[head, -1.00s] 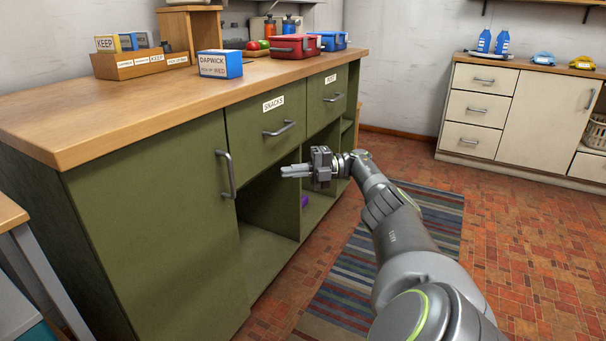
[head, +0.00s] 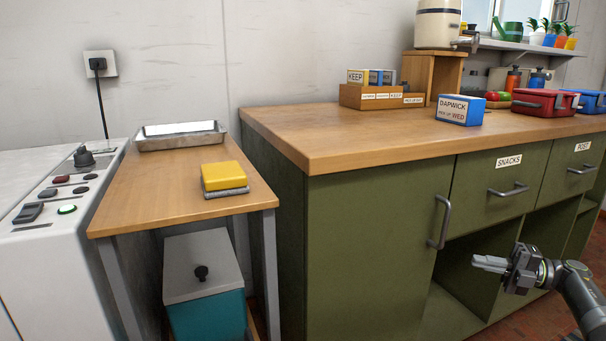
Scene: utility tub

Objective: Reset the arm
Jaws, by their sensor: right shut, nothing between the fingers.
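My right gripper (head: 492,264) is at the lower right of the head view, with its arm coming in from the right edge. Its fingers are together with nothing between them and point left. It hangs in the air in front of the green cabinet (head: 375,250), near the open shelf space below the drawer labelled SNACKS (head: 507,190). It looks apart from the cabinet door handle (head: 440,222) to its left. My left gripper is not in view.
A small wooden table (head: 150,205) stands left of the cabinet, bearing a metal tray (head: 180,144) and a yellow block (head: 224,176). A lidded teal bin (head: 208,315) is under it. A white machine (head: 60,260) stands at far left. The worktop's near part is clear.

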